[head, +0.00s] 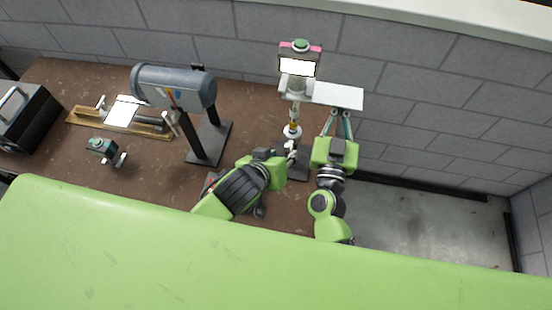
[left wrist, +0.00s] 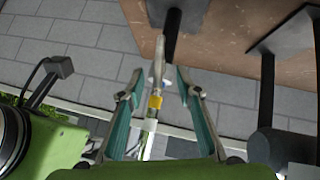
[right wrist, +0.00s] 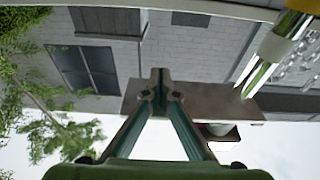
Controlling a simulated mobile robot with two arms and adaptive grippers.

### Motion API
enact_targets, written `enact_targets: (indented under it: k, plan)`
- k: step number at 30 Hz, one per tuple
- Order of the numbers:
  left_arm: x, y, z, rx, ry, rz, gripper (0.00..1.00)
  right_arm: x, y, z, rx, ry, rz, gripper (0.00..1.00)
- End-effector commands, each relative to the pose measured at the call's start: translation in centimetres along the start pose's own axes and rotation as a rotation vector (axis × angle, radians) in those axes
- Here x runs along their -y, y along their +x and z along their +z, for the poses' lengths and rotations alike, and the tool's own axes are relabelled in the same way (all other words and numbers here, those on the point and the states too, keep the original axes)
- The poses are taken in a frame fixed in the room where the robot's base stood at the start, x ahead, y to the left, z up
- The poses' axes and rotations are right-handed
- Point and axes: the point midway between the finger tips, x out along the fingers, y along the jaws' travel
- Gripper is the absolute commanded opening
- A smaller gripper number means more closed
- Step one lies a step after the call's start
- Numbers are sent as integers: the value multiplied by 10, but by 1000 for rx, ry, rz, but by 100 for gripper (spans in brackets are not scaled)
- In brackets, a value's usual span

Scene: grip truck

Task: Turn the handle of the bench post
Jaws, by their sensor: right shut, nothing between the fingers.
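The bench post (head: 294,113) stands at the back of the brown bench, with a yellow band, a white disc and a box with a lit panel on top. In the left wrist view the post's yellow band (left wrist: 155,101) and a pale grey handle (left wrist: 159,55) show between the fingers. My left gripper (head: 288,152) is open there; I cannot tell whether it touches the handle. My right gripper (head: 338,116) is shut and empty, right of the post near a pale flat plate (head: 338,96). Its closed tips (right wrist: 160,85) show in the right wrist view, with the post at upper right.
A grey cylinder on a black stand (head: 174,88) is left of the post. A wooden board (head: 150,131), a small device (head: 103,146) and a black box (head: 25,117) are further left. A grey block wall runs behind; floor (head: 420,225) is free at right.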

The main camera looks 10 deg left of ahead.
Motion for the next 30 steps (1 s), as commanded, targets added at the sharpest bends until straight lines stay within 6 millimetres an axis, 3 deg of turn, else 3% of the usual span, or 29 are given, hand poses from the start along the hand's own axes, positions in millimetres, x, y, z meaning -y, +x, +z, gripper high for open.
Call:
enact_targets:
  k: [3,10,30]
  plan:
    - [0,-23,0,0,-2,1,32,-1,1,-4,-8,0,3,0]
    - [0,-48,0,2,-1,-1,32,-1,1,-4,-8,0,3,0]
    - [2,-46,5,2,0,-1,32,0,-1,6,-5,0,2,0]
